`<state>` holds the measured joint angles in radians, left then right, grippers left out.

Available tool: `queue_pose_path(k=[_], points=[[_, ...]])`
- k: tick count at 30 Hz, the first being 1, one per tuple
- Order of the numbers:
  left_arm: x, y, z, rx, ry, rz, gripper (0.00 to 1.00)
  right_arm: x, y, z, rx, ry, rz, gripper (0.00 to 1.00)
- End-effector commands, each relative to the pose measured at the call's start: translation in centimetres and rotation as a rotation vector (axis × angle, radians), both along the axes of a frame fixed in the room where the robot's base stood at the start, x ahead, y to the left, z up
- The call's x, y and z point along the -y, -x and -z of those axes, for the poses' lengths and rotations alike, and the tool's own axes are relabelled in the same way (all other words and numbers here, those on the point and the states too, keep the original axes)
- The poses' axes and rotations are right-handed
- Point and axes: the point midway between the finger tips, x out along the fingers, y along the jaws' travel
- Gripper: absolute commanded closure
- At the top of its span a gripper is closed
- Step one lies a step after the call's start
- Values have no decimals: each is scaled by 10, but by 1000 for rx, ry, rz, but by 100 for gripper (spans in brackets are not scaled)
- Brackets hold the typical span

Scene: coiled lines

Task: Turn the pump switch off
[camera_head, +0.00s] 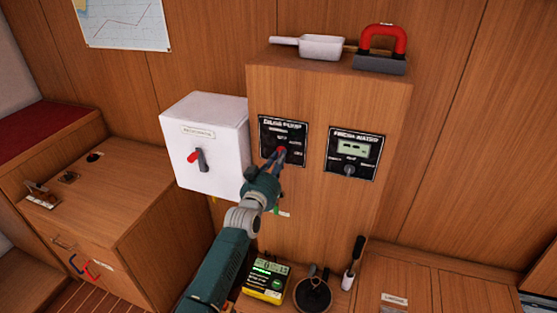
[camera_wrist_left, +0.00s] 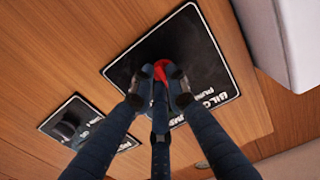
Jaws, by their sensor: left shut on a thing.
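The bilge pump panel (camera_head: 270,131) is a black plate on the front of the wooden cabinet, with its red switch knob (camera_head: 281,150) at the middle. My left gripper (camera_head: 278,157) is at the panel with its fingers closed around the knob. In the left wrist view, the left gripper (camera_wrist_left: 160,85) has its dark fingertips on both sides of the red knob (camera_wrist_left: 161,68), in front of the panel (camera_wrist_left: 205,75). The fingers hide much of the knob and part of the panel lettering, so its exact setting cannot be read. My right gripper is not in view.
The fresh water panel (camera_head: 356,154) is just right of the bilge panel. A white box (camera_head: 205,165) with a red-and-dark switch sticks out to the left. A scoop (camera_head: 322,47) and a red-handled tool (camera_head: 382,45) lie on the cabinet top. A yellow meter (camera_head: 265,283) stands below.

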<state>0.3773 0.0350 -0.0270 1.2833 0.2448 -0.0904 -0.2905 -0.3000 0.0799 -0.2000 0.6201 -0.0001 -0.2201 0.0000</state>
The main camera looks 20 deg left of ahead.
Motion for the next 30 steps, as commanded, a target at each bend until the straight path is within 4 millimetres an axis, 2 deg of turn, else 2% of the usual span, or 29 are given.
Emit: queue_pose_path(k=[9, 23, 24, 26, 30], points=[[1, 0, 1, -6, 95, 1, 100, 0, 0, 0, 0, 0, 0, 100], [1, 0, 2, -8, 107, 1, 100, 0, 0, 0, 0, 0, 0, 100], [1, 0, 2, -8, 107, 1, 78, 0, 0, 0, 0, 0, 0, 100], [1, 0, 1, -7, 107, 1, 67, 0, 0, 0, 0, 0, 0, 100], [1, 0, 1, -6, 106, 1, 67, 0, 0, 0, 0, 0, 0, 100]])
